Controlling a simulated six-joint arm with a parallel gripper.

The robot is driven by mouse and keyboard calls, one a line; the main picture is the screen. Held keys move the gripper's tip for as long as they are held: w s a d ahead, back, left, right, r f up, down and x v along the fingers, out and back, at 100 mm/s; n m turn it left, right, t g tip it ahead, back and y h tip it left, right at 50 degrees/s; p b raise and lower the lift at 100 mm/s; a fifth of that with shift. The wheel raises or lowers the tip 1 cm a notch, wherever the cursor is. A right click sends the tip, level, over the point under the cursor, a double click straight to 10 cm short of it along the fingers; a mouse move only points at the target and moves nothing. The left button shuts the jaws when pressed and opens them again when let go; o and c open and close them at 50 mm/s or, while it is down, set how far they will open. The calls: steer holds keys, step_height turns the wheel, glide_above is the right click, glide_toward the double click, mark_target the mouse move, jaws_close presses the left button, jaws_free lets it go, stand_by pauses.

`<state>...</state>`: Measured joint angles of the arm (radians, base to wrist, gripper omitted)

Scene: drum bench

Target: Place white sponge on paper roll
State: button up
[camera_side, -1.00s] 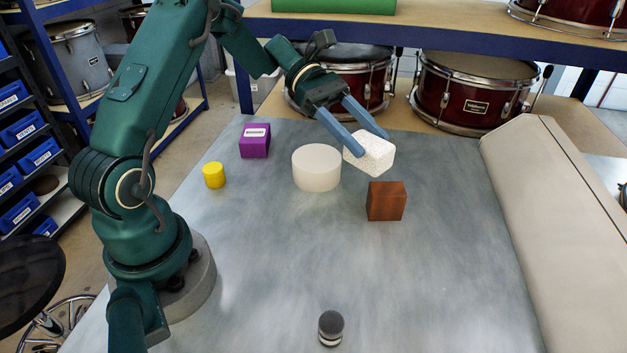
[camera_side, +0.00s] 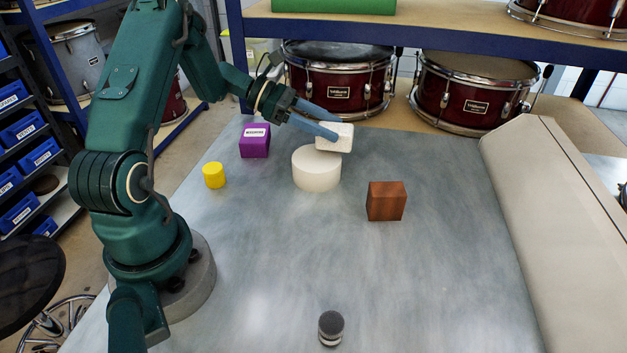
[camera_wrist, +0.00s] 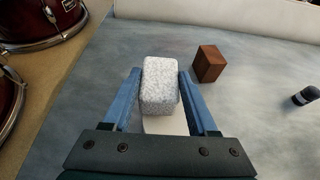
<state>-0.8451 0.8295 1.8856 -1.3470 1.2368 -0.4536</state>
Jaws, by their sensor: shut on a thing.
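The white sponge (camera_side: 337,139) is a speckled block held between the blue fingers of my gripper (camera_side: 328,133). In the wrist view the sponge (camera_wrist: 160,88) sits between both fingers of my gripper (camera_wrist: 161,84). The paper roll (camera_side: 316,171) is a short white cylinder standing upright on the bench. In the side view the sponge overlaps the back right part of the roll's top edge; I cannot tell whether they touch. In the wrist view part of the roll (camera_wrist: 165,125) shows below the sponge, the rest hidden by the sponge and gripper.
A brown wooden block (camera_side: 386,201) stands right of the roll. A purple box (camera_side: 254,140) and a yellow cylinder (camera_side: 213,175) stand to its left. A grey-topped round object (camera_side: 331,328) is at the front. A beige padded roll (camera_side: 560,220) borders the right.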

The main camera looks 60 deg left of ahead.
steer(key=shift+f, duration=0.4)
steer(key=shift+f, duration=0.1)
steer(key=o, duration=1.3)
